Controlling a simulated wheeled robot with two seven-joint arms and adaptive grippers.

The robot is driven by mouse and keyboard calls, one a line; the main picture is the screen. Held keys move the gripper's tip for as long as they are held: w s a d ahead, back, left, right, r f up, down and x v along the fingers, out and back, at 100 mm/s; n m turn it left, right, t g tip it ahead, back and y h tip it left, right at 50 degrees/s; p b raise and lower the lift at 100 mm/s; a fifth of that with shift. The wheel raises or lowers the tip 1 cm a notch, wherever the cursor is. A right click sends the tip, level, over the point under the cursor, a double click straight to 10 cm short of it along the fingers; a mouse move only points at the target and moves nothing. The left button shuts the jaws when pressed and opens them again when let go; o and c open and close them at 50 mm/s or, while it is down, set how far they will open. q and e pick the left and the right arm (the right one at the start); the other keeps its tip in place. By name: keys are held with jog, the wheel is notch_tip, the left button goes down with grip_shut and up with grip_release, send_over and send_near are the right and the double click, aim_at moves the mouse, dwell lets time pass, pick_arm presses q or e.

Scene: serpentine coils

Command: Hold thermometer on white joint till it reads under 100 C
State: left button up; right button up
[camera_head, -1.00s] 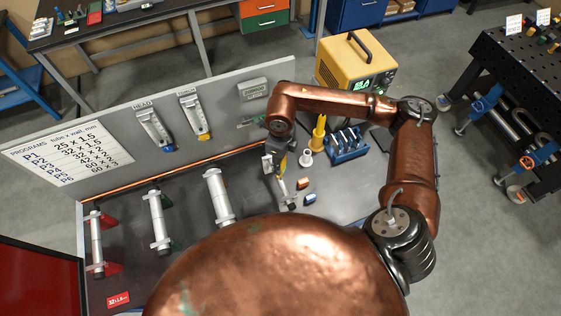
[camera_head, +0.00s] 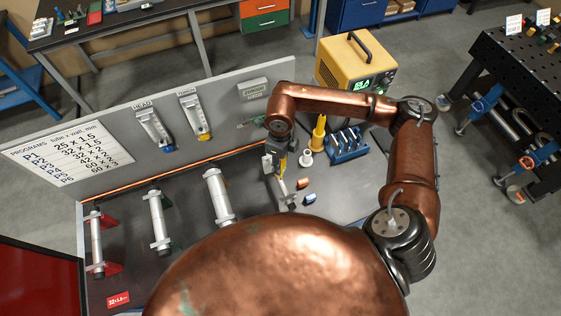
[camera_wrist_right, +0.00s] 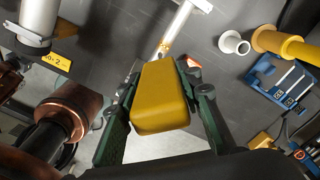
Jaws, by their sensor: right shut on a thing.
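My right gripper (camera_head: 281,163) is shut on the yellow thermometer (camera_head: 283,173), above the right part of the dark bench. In the right wrist view, the thermometer (camera_wrist_right: 160,100) is a yellow block between the two green fingers. Its display is not visible, so no reading shows. Just beyond it lies a thin pale tube (camera_wrist_right: 181,25) with a brownish joint spot (camera_wrist_right: 163,47) near its lower end. The thermometer overlaps this end in the picture; I cannot tell whether they touch. No clearly white joint can be made out. My left gripper is not in view.
A white flanged piece (camera_head: 306,158), a yellow cone-like piece (camera_head: 319,132) and a blue tool rack (camera_head: 347,146) are close behind the gripper. A yellow power unit (camera_head: 355,68) stands behind.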

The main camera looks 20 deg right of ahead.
dwell(0.4)
jog(key=shift+r+p, duration=0.8)
jog(key=shift+r, duration=2.2)
